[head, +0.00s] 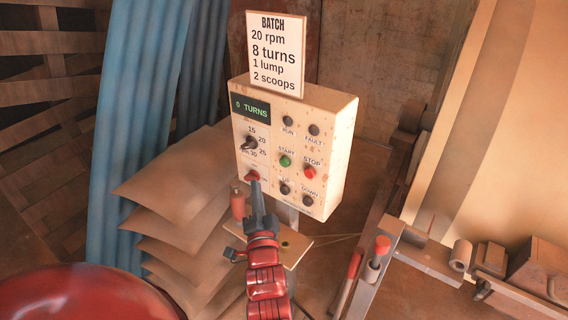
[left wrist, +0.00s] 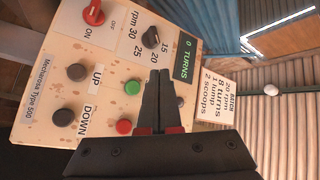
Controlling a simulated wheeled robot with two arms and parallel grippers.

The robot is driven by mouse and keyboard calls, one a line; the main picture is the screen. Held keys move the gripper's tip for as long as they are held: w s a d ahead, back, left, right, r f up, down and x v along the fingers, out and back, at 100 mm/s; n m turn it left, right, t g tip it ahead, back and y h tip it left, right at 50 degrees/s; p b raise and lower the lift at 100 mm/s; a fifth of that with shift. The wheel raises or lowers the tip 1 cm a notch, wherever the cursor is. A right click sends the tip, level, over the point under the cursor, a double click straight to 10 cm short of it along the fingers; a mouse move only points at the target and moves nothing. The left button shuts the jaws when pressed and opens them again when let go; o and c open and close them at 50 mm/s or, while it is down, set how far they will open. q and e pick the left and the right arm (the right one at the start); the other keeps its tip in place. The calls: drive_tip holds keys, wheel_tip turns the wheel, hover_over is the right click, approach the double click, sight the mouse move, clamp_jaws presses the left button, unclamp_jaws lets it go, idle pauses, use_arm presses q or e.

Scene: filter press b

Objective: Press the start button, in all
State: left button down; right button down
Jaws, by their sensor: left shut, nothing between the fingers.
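The control box (head: 332,165) faces me, with a green START button (head: 285,161) and a red STOP button (head: 310,172) beside it. The START button also shows in the left wrist view (left wrist: 132,88), left of my fingers. The display (head: 250,107) reads 0 TURNS. The black rpm knob (head: 250,143) is below it, and a red ON/OFF switch (head: 252,176) is lower down. My left gripper (head: 255,186) is shut and empty, its tips in front of the box's lower left; I cannot tell whether they touch it. My right gripper is not in view.
A BATCH sign (head: 276,52) stands on the box, reading 20 rpm, 8 turns, 1 lump, 2 scoops. RUN (head: 288,121) and FAULT (head: 314,130) lamps look dark. Stacked brown sheets (head: 185,190) lie left; a metal frame (head: 375,265) stands right.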

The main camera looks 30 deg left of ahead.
sight(285, 162)
use_arm(q)
drive_tip(key=w+b, duration=0.4)
drive_tip(key=w, duration=0.4)
drive_tip(key=shift+w+d+b, duration=0.2)
drive_tip(key=shift+d+b, duration=0.1)
drive_tip(key=shift+d, duration=0.05)
idle(1.7)
drive_tip(key=shift+w+b, duration=0.4)
drive_tip(key=shift+b, duration=0.3)
